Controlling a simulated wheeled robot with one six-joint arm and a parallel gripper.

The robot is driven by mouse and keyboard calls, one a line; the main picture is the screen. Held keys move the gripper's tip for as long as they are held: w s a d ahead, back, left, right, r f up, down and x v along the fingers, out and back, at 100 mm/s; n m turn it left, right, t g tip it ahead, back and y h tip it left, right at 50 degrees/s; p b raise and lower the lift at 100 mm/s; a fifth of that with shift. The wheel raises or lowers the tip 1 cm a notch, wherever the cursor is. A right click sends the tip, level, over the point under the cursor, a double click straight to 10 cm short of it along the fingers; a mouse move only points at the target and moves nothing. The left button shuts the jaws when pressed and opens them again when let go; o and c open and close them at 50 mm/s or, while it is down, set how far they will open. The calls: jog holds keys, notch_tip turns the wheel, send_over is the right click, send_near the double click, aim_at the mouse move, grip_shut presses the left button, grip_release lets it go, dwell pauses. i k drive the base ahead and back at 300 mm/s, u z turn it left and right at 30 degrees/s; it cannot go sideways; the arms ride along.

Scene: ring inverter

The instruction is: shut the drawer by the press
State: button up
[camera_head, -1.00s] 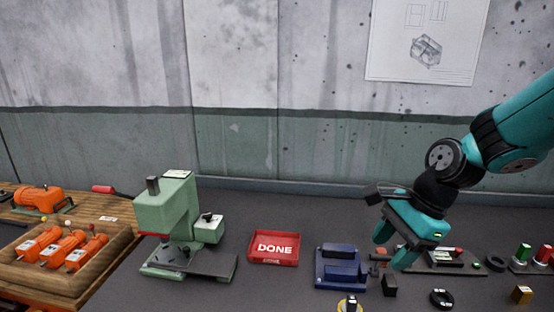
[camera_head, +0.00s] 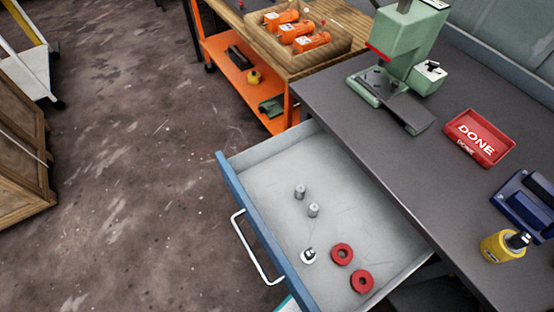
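The drawer (camera_head: 271,150) under the grey workbench stands pulled out, with its blue front and silver handle (camera_head: 257,249) facing the lower left. Inside lie two red rings (camera_head: 342,254), two small grey cylinders (camera_head: 300,191) and a small white piece (camera_head: 308,256). The green press (camera_head: 408,42) stands on the bench above and behind the drawer. My gripper is out of the picture. A small teal patch at the bottom edge, by the drawer front, is too little to identify.
A red DONE tray (camera_head: 479,137), a blue fixture (camera_head: 527,203) and a yellow bottle-like item (camera_head: 503,245) sit on the bench (camera_head: 375,150). An orange cart (camera_head: 243,82) stands behind the drawer. Open floor (camera_head: 120,170) lies left of the drawer.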

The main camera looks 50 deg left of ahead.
aim_at(262, 178)
jog(key=z, duration=0.2)
jog(key=k, duration=1.15)
jog(key=u, duration=2.1)
jog(key=i, duration=0.5)
jog(key=z, duration=0.05)
